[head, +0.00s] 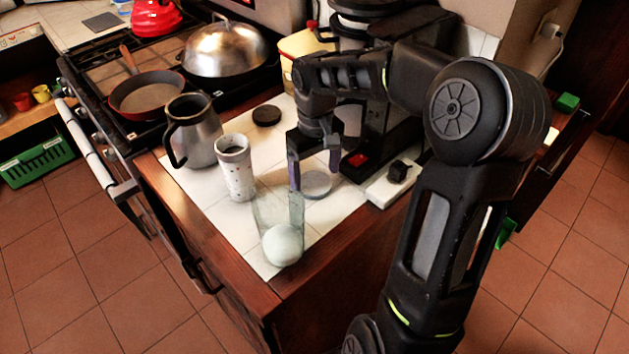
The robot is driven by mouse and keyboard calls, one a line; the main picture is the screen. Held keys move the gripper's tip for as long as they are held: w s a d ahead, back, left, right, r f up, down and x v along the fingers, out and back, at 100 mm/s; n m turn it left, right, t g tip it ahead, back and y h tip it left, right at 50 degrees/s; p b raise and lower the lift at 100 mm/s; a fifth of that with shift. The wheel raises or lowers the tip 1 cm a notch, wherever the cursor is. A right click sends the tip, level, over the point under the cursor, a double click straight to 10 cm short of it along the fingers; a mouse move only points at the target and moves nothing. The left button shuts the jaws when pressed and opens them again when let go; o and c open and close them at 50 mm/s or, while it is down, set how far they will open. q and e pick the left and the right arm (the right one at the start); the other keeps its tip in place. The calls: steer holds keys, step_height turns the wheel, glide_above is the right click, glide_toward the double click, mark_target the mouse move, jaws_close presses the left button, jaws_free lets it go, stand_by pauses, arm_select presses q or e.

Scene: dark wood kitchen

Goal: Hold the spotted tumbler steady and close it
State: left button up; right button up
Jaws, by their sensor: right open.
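The spotted tumbler (236,172), pale with small dark spots, stands upright on the white tiled counter. Its top looks grey, and I cannot tell detail inside the rim. A grey round disc (317,186), possibly a lid, lies flat on the tiles to the right of the tumbler. A dark round disc (267,115) lies farther back. My right gripper (314,174) points down with its fingers apart, over or around the grey disc; contact is unclear. It is empty and to the right of the tumbler. My left gripper is out of view.
A clear glass (265,210) with a white rounded thing (282,245) at it stands near the front corner. A steel jug (192,130) stands behind the tumbler, beside the stove. A dark coffee machine (385,135) is at the right. Bare tiles lie behind the grey disc.

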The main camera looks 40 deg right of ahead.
mark_target(315, 183)
step_height(315, 183, down, 2)
steer(key=shift+f, duration=0.1)
steer(key=shift+c, duration=0.4)
steer(key=c, duration=1)
step_height(315, 183, up, 10)
steer(key=shift+r, duration=0.1)
stand_by(0.4)
stand_by(0.4)
